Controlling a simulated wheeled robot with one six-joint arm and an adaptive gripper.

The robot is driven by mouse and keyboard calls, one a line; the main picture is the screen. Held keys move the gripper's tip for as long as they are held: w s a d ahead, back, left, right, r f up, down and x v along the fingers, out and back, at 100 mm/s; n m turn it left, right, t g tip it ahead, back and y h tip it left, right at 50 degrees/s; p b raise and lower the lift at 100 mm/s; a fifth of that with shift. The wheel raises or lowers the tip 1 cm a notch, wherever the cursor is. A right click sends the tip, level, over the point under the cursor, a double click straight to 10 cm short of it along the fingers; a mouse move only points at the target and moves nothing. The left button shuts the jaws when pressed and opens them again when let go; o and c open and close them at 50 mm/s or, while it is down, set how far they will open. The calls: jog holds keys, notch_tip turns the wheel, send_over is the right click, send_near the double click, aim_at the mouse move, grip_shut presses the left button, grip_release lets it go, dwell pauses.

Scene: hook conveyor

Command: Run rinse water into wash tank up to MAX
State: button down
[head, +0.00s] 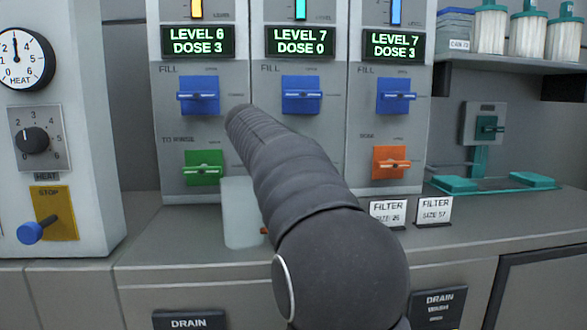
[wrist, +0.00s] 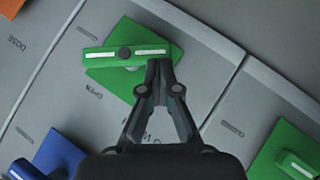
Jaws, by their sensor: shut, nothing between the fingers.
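Three tank panels show in the head view. The left display (head: 198,42) reads LEVEL 6 DOSE 3, the middle display (head: 300,41) LEVEL 7 DOSE 0, the right display (head: 394,46) LEVEL 7 DOSE 3. Tank names and MAX marks are not legible. My arm hides the middle panel's lower valve in the head view. The wrist view shows this green valve (wrist: 110,55), its handle askew to the panel edges. My gripper (wrist: 160,65) is shut and empty, its tips at the handle's right end; contact is unclear. Another green valve (wrist: 290,155), left panel's TO RINSE (head: 203,167), lies level.
Blue FILL valves sit on the left (head: 198,96), middle (head: 301,95) and right (head: 396,96) panels. An orange valve (head: 391,162) is on the right panel. A translucent container (head: 238,210) stands behind my arm. Filter signs (head: 388,212) stand on the counter.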

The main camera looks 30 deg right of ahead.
jog(key=w+r+p+v, duration=0.1)
jog(key=w+p+v, duration=0.1)
jog(key=v, duration=1.1)
jog(key=shift+r+p, duration=0.25)
jog(key=shift+p, duration=0.15)
jog(key=shift+w+a, duration=0.1)
jog(key=shift+w, duration=0.05)
dwell(6.2)
